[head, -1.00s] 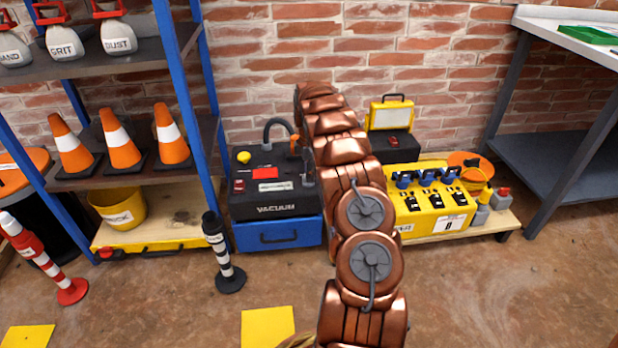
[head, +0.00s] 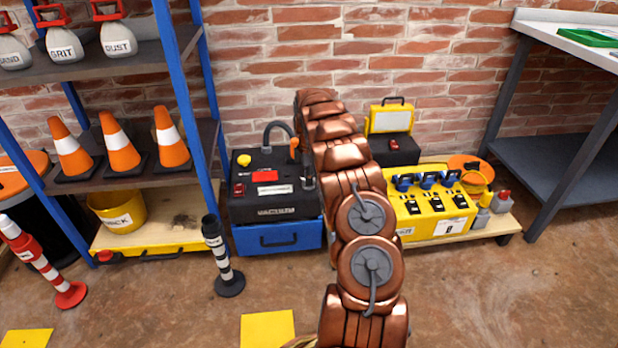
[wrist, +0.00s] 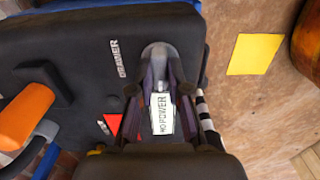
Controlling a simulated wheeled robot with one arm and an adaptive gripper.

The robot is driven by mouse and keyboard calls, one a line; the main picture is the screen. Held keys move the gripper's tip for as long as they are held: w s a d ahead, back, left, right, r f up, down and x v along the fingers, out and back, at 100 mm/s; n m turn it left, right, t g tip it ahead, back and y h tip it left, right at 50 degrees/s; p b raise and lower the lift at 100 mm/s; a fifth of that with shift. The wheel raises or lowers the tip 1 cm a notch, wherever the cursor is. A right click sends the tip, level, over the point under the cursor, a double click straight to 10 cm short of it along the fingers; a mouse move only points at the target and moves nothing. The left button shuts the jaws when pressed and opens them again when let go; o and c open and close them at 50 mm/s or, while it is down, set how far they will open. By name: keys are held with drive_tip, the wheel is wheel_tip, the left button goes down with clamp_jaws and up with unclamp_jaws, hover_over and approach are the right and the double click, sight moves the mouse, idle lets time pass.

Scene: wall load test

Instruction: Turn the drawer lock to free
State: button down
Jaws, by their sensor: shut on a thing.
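The black vacuum unit (head: 275,193) stands on a blue drawer box (head: 278,237) against the brick wall, left of my arm in the head view. In the wrist view its black top (wrist: 75,60) carries a white DRAWER label (wrist: 118,58). Beside that label is the rounded grey drawer lock (wrist: 157,50). My gripper (wrist: 161,80) is at the lock, with its dark fingers on either side and shut on it. The fingers hide part of the lock, so its exact turn is unclear.
A black-and-white striped post (head: 223,258) stands just in front of the unit. An orange handle (wrist: 25,115) is at left in the wrist view. A yellow battery charger box (head: 430,213) is right of my arm. A blue-framed shelf (head: 180,90) stands left. Open floor lies in front.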

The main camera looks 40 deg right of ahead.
drive_tip(key=shift+a+r+p, duration=0.1)
drive_tip(key=shift+p, duration=0.35)
drive_tip(key=m+p, duration=0.2)
drive_tip(key=shift+a+p, duration=0.1)
drive_tip(key=shift+p, duration=0.25)
drive_tip(key=m+p, duration=0.5)
drive_tip(key=p, duration=0.1)
drive_tip(key=shift+r, duration=0.1)
drive_tip(key=m+p, duration=0.4)
drive_tip(key=m, duration=0.1)
drive_tip(key=shift+m, duration=0.4)
drive_tip(key=shift+s+f+m+p, duration=0.1)
drive_tip(key=shift+f+m+p, duration=0.1)
drive_tip(key=shift+m+p, duration=1.2)
drive_tip(key=shift+m, duration=1.2)
drive_tip(key=shift+d, duration=0.2)
